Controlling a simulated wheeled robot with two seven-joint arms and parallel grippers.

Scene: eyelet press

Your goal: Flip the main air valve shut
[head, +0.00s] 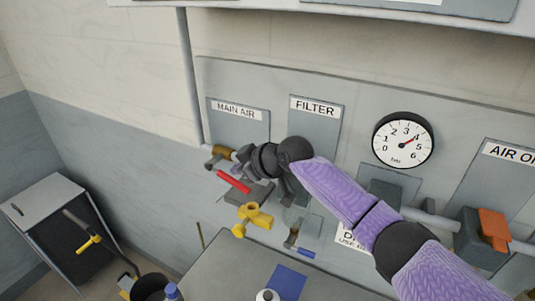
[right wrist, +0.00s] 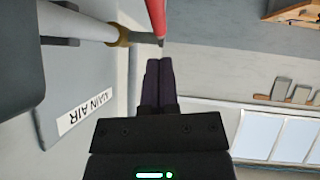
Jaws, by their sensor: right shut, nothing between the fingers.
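The main air valve shows its red lever (head: 233,181) below the MAIN AIR label plate (head: 238,122) in the head view. The lever slants down to the right. In the right wrist view the red lever (right wrist: 156,16) enters from the top edge, beside the brass fitting (right wrist: 122,36) on the grey pipe. My right gripper (head: 241,157) is at the valve, just above the lever in the head view. Its fingers (right wrist: 159,66) are shut and empty, with their tips close to the lever's end; contact cannot be told. My left gripper is not in view.
A yellow valve handle (head: 251,216) sits below the red lever. The FILTER plate (head: 316,112) and a round gauge (head: 403,140) are to the right, with an orange handle (head: 493,229) further right. A grey bench (head: 228,272) stands below. A small cabinet (head: 48,196) is at left.

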